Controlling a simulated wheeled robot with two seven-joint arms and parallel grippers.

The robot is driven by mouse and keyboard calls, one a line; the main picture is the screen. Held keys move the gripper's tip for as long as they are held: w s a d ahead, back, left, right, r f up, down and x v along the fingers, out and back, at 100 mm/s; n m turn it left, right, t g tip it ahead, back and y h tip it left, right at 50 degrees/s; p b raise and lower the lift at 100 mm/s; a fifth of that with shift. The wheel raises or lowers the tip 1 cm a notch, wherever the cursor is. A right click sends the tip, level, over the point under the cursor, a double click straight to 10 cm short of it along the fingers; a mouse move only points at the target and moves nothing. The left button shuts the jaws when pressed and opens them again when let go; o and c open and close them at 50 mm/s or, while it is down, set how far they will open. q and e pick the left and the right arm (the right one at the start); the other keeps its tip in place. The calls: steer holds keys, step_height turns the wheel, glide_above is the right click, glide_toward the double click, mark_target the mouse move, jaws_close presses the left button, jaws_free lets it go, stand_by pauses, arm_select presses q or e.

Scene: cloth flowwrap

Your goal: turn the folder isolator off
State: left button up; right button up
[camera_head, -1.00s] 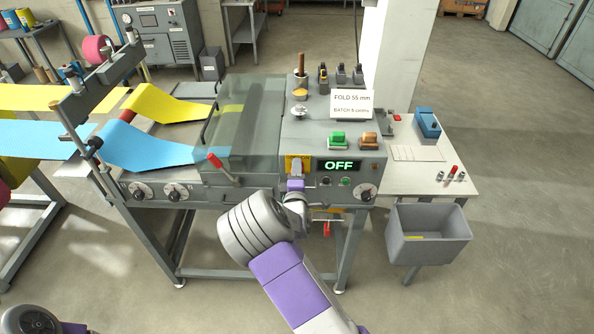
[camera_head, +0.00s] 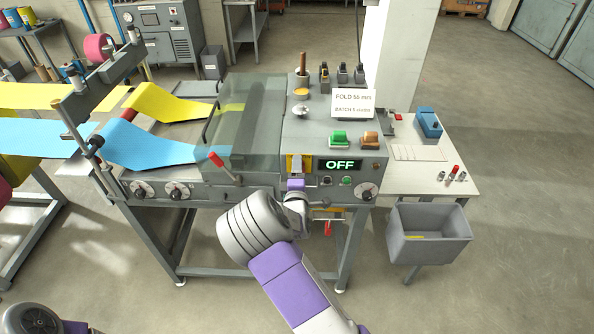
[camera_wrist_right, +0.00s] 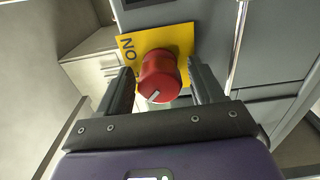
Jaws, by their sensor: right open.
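The folder isolator is a red round knob (camera_wrist_right: 159,76) with a white mark, on a yellow plate (camera_wrist_right: 180,37) lettered ON in the right wrist view. The white mark lies toward the lower left of the knob face. In the head view its yellow plate (camera_head: 289,162) shows on the folder's front, left of a display (camera_head: 339,165) reading OFF; the knob is hidden there. My right gripper (camera_head: 297,170) is in front of this plate. In the wrist view its open fingers (camera_wrist_right: 162,88) stand either side of the knob, with visible gaps. My left gripper is out of view.
The folder (camera_head: 330,130) has a clear cover (camera_head: 240,130), a red-tipped lever (camera_head: 215,159) and dials along its front. A red handle (camera_head: 327,229) hangs below. A grey bin (camera_head: 428,250) and a white side table (camera_head: 455,172) are at the right.

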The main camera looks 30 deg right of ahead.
steer(key=v, duration=0.7)
steer(key=shift+s+a, duration=0.2)
steer(key=shift+s, duration=0.05)
